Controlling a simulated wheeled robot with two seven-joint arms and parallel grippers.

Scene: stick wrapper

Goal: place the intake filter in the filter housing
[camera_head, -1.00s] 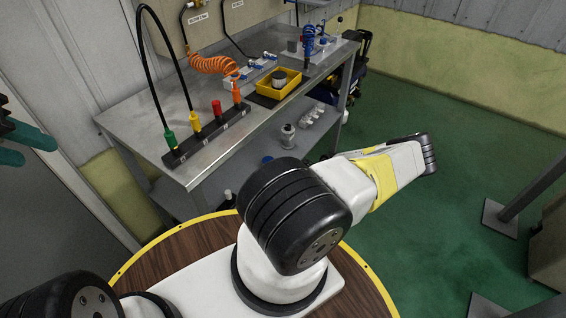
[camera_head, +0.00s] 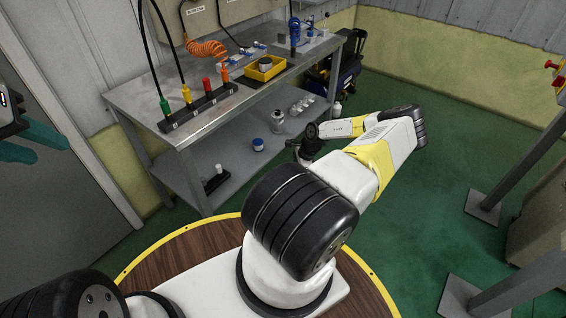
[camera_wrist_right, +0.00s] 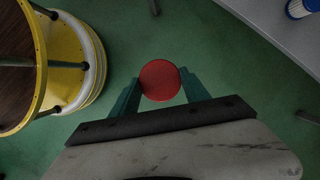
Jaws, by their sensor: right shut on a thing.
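My right gripper (camera_wrist_right: 160,88) is shut on a red round thing (camera_wrist_right: 160,80), seen end-on between its teal fingers. Its sides are hidden, so I cannot tell whether it is the intake filter. A white pleated cylinder with a blue end (camera_wrist_right: 300,9) stands on a grey surface at the upper right of the right wrist view. A blue-topped white piece (camera_head: 258,145) stands on the bench's lower shelf in the head view. I cannot make out the filter housing for certain. My left gripper (camera_head: 35,142) is open and empty at the left edge, its teal fingers apart.
A metal bench (camera_head: 130,97) carries a black rack of coloured plugs (camera_head: 200,106) and a yellow tray (camera_head: 252,72). A clear jar (camera_head: 277,121) and several small bottles stand on its lower shelf. Grey posts stand at the right. Green floor (camera_head: 440,140) lies open between.

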